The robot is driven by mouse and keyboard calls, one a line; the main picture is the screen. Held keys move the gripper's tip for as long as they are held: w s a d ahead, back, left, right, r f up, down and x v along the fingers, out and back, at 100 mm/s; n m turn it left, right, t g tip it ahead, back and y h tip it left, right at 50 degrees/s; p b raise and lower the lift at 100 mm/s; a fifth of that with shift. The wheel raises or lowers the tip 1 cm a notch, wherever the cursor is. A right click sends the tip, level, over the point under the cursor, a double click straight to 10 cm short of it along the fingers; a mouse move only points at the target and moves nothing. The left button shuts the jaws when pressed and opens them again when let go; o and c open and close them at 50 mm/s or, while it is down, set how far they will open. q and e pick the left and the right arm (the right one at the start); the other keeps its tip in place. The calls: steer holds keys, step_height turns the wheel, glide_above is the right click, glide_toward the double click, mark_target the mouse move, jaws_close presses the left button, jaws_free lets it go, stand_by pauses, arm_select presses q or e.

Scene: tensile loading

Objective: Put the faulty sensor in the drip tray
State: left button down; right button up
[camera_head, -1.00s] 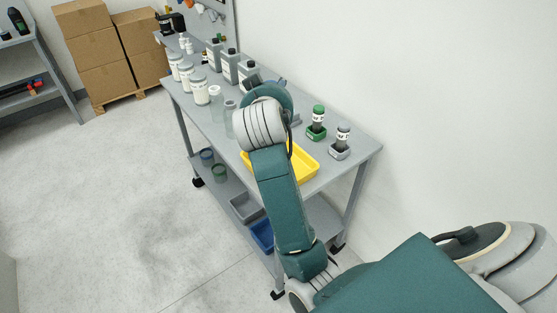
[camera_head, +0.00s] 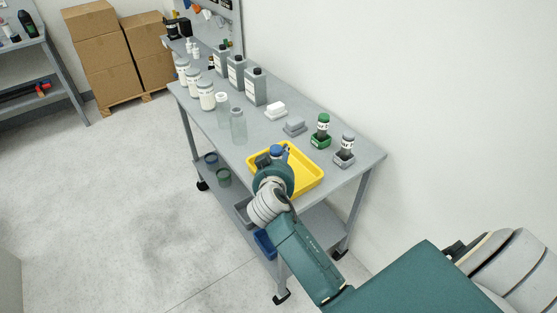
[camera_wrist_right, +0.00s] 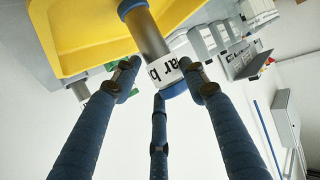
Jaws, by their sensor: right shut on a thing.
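A sensor (camera_wrist_right: 150,38) is in my right gripper in the right wrist view: a grey cylinder with blue ends and a partly readable white label. My right gripper (camera_wrist_right: 163,82) has its dark blue fingers closed around its lower end in that view. In the head view the right gripper (camera_head: 274,156) is over the left part of the yellow drip tray (camera_head: 310,181), mostly hidden by my wrist. The tray also shows in the right wrist view (camera_wrist_right: 75,45). Whether the sensor touches the tray is unclear. My left gripper is not in view.
A green sensor (camera_head: 323,126) and a grey one (camera_head: 346,148) stand in holders right of the tray. An empty-looking grey holder (camera_head: 295,126) and a white one (camera_head: 276,109) sit behind it. Bottles (camera_head: 255,87) and white jars (camera_head: 206,95) fill the far end of the grey table (camera_head: 368,160).

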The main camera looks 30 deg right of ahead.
steer(key=shift+f, duration=0.5)
steer(key=shift+f, duration=0.1)
steer(key=o, duration=1.3)
steer(key=shift+b+v, duration=1.25)
steer(key=shift+v, duration=4.8)
steer(key=shift+f, duration=0.1)
